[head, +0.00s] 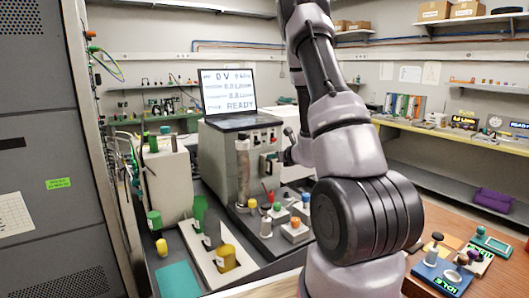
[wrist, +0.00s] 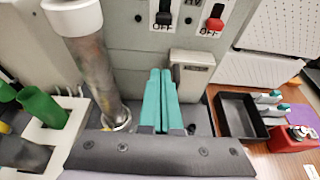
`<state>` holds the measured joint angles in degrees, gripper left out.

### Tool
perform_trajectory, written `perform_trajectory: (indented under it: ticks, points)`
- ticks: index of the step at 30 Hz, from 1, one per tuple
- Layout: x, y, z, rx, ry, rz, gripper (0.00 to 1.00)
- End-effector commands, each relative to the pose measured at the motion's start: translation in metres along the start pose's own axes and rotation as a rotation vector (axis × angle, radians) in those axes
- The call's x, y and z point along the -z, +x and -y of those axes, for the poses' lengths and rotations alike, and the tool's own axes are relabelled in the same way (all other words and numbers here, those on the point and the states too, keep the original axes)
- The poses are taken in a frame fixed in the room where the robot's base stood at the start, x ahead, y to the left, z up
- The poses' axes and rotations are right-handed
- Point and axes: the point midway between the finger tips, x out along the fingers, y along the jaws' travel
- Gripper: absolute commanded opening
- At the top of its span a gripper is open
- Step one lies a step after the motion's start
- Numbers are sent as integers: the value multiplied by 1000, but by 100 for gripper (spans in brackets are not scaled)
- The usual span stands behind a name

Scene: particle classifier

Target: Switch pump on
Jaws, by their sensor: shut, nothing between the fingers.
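Two switches sit on the grey machine front at the top of the wrist view. One has a black lever (wrist: 164,14), the other a red lever (wrist: 215,23), each above an "OFF" label. I cannot tell which one is the pump's. My gripper (wrist: 161,71) has teal fingers pressed together with nothing between them. The fingers point up toward the panel, below the black lever and apart from it. In the head view, the machine (head: 232,150) stands left of my arm.
A glass column (wrist: 92,65) with a white cap stands close left of my fingers. A grey box (wrist: 190,72) is close on the right. A black tray (wrist: 240,117) and a red container (wrist: 291,138) lie farther right. A screen (head: 228,90) reads "READY".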

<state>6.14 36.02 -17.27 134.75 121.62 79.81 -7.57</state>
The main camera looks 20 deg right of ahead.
Motion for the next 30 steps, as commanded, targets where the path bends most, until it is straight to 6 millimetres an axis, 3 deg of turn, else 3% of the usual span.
perform_trajectory:
  ticks: [15, 21, 30]
  points:
    - [0, 99, -2, -4, -2, 1, 0]
    - [-30, 85, -1, -1, 0, 3, 0]
    - [-38, 82, -1, -2, 0, 0, 0]
